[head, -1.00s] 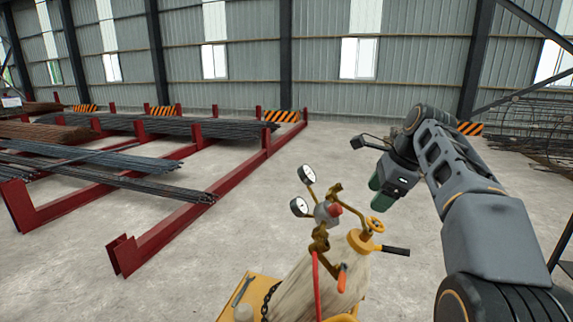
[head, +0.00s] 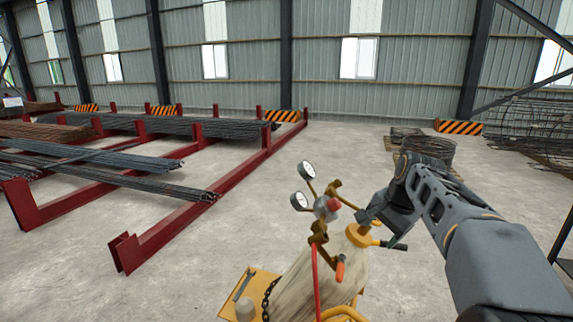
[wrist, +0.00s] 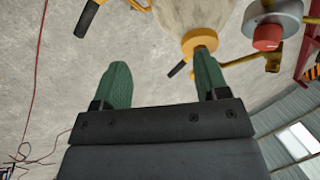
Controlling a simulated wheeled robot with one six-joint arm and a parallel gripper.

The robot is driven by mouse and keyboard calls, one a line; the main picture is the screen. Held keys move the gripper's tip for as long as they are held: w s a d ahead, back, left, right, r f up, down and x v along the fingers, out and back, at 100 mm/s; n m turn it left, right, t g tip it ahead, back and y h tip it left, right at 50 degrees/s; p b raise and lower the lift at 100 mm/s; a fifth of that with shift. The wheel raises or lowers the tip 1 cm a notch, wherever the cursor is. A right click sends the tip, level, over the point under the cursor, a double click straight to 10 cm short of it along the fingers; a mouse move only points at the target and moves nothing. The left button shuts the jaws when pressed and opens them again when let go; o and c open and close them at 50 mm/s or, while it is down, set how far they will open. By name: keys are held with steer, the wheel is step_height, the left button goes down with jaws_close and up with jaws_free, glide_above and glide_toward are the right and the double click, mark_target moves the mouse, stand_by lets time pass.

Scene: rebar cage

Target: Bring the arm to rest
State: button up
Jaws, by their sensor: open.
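My gripper (wrist: 162,78) is open and empty in the wrist view, with two green fingers spread apart and bare floor between them. The right finger overlaps the yellow collar of a gas cylinder in that picture; I cannot tell whether they touch. In the head view my arm reaches in from the right, bent downward, with its end beside the cylinder top. The fingers are mostly hidden there.
The pale gas cylinder (head: 312,285) stands on a yellow cart (head: 262,290), with gauges (head: 299,201) and a red knob (wrist: 267,37). Red racks (head: 150,243) hold rebar at left. Wire coils (head: 430,148) lie behind my arm. Floor between is clear.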

steer(key=s+a+f+n+b, duration=0.1)
steer(key=s+a+f+n, duration=0.1)
steer(key=s+f, duration=0.3)
steer(key=s+a+f+n+h+b, duration=0.1)
steer(key=s+a+f+n, duration=0.1)
steer(key=s+f+n, duration=0.2)
steer(key=s+a+f+n+t+b, duration=0.1)
steer(key=s+f+n, duration=0.3)
steer(key=s, duration=0.5)
steer(key=shift+s+a+f+n+h, duration=0.4)
steer(key=shift+f, duration=0.4)
steer(key=shift+c, duration=0.4)
